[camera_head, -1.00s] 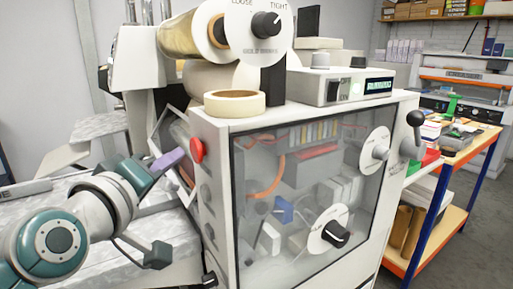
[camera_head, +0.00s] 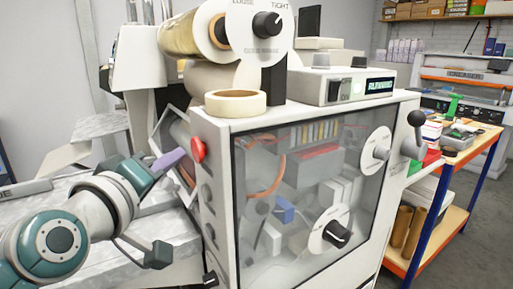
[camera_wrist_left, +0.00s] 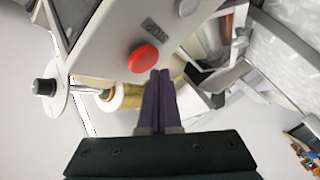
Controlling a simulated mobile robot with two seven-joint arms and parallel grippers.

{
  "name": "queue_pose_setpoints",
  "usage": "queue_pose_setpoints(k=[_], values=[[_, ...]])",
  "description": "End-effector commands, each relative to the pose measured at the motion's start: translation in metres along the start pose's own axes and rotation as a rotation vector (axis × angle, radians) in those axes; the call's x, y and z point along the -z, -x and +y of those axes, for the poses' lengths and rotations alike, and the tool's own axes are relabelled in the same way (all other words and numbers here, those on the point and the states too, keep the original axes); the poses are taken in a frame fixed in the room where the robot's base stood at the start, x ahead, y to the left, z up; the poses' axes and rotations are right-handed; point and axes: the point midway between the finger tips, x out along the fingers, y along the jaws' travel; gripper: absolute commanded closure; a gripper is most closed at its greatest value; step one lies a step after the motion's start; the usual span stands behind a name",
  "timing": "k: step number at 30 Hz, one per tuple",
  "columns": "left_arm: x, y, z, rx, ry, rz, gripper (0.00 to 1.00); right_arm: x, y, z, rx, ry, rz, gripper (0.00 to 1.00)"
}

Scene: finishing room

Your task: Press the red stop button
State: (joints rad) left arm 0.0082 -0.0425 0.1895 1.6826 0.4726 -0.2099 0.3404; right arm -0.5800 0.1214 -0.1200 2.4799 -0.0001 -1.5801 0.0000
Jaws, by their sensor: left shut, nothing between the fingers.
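The red stop button (camera_head: 198,150) sits on the left side face of the pale machine (camera_head: 215,180), near its top front corner. In the left wrist view the red button (camera_wrist_left: 143,59) shows just beyond the fingertips, with the word STOP beside it. My left gripper (camera_head: 171,159) has purple fingers and comes in from the left, a little short of the button. In the left wrist view its fingers (camera_wrist_left: 160,76) are together and empty, with the tips close to the button's lower edge; I cannot tell whether they touch it. My right gripper is not in view.
Below the button are several dark knobs on the same face. A tape roll (camera_head: 235,103) and a control box (camera_head: 345,86) stand on the machine's top. A large roll (camera_head: 193,33) is above. A workbench (camera_head: 474,138) stands at the right.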

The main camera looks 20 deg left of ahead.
Motion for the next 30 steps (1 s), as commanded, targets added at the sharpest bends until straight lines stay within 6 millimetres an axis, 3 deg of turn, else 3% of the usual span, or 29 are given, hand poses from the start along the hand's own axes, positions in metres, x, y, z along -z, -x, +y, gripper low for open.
queue_pose_setpoints(k=[30], values=[[-0.0037,-0.0054,0.0043,0.0,0.001,0.0,1.0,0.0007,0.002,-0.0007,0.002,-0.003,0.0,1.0]])
